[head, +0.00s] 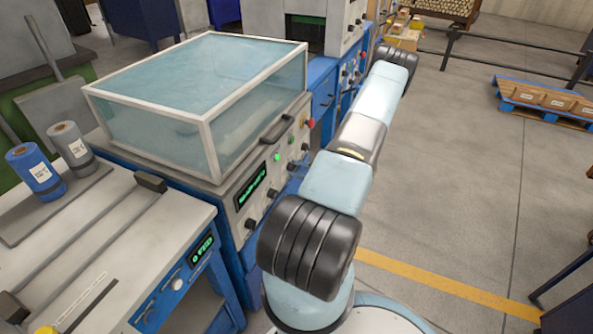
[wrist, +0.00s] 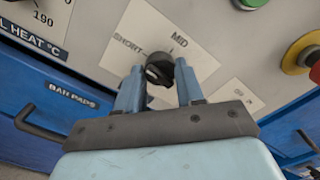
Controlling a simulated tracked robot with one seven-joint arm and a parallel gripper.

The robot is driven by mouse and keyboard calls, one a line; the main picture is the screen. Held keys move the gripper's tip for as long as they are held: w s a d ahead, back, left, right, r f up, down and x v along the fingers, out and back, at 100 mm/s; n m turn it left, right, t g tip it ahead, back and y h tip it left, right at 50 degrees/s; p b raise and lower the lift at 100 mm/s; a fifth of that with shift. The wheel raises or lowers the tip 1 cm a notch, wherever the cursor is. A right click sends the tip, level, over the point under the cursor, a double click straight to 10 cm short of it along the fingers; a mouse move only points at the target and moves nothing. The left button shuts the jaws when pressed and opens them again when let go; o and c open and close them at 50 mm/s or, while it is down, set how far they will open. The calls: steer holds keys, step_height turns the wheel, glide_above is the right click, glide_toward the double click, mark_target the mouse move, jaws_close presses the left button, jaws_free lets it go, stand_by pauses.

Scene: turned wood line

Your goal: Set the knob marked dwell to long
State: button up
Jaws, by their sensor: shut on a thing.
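In the wrist view, a black round knob (wrist: 160,68) sits on a cream plate (wrist: 195,58) on a grey panel. The plate reads SHORT to the left of the knob and MID above it. No third position word and no word "dwell" can be read; my gripper covers the plate's lower part. My gripper (wrist: 159,80) is shut on the knob, one blue-grey finger on each side. A pale mark shows on the knob's left side, but I cannot tell surely which position it points to.
A red button on a yellow collar (wrist: 303,60) is right of the plate, and a green button (wrist: 250,3) is above. A dial plate reading HEAT °C (wrist: 35,40) is at left. Below are blue drawers with a dark handle (wrist: 35,122). Open floor (head: 450,190) lies right of my arm.

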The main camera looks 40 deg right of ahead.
steer(key=shift+s+f+m, duration=0.1)
steer(key=shift+f+m, duration=0.05)
steer(key=shift+m, duration=8.6)
steer(key=shift+s+f+m, duration=0.1)
steer(key=shift+m, duration=8.65)
steer(key=o, duration=0.7)
steer(key=shift+w, duration=0.1)
steer(key=o, duration=0.3)
steer(key=shift+r, duration=0.1)
steer(key=shift+o, duration=0.2)
